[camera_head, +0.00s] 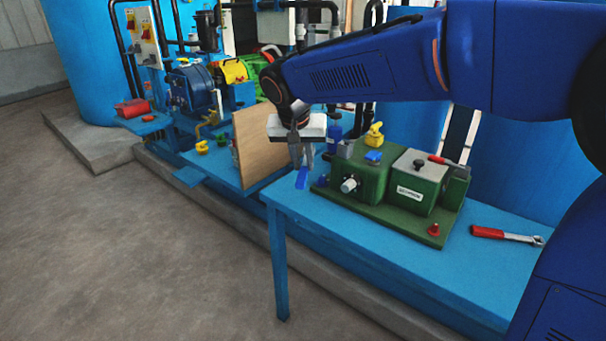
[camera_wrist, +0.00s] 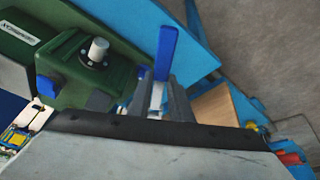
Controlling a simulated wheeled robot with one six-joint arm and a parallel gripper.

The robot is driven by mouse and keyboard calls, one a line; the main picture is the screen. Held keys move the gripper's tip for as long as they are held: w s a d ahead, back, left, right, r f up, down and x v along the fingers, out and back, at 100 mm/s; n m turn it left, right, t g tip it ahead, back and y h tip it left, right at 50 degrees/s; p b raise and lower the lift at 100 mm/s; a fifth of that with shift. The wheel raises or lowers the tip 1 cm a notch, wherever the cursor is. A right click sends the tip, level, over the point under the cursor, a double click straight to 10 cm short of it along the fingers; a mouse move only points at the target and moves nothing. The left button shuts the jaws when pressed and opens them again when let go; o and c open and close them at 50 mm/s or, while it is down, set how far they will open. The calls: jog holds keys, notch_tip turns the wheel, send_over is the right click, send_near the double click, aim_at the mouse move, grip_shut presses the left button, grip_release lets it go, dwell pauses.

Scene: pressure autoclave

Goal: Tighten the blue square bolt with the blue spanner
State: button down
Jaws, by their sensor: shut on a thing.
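My gripper (camera_head: 303,160) is shut on the blue spanner (camera_head: 301,178) and holds it beside the left end of the green machine (camera_head: 365,184). In the wrist view the spanner's blue handle (camera_wrist: 166,52) points away from the fingers, and a pale metal part shows between them. A blue block (camera_head: 373,157), apparently the blue square bolt, sits on top of the green machine. A blue block also shows in the wrist view (camera_wrist: 46,86). The spanner is apart from this block. The far end of the spanner is partly hidden by the fingers.
The green machine stands on the blue table (camera_head: 400,262), with a pale round knob (camera_head: 349,185) in front. A red-handled spanner (camera_head: 488,232) lies at the table's right. A red bolt (camera_head: 434,230) and yellow fitting (camera_head: 374,135) are near. A wooden board (camera_head: 262,142) stands left of my gripper.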

jog(key=r+m, duration=0.2)
jog(key=r, duration=0.1)
jog(key=d+r+m+g, duration=0.1)
jog(key=r, duration=0.1)
jog(key=shift+s+d+r, duration=0.1)
jog(key=shift+s+r, duration=0.15)
jog(key=shift+s, duration=0.1)
jog(key=shift+m, duration=0.4)
jog(key=shift+s+d+f, duration=0.1)
jog(key=shift+s+f, duration=0.05)
jog(key=shift+f, duration=2.6)
jog(key=shift+f, duration=0.1)
jog(key=shift+f, duration=2.75)
jog(key=shift+f, duration=1.25)
jog(key=c, duration=1.5)
grip_release()
jog(key=shift+c, duration=0.2)
jog(key=shift+r, duration=0.1)
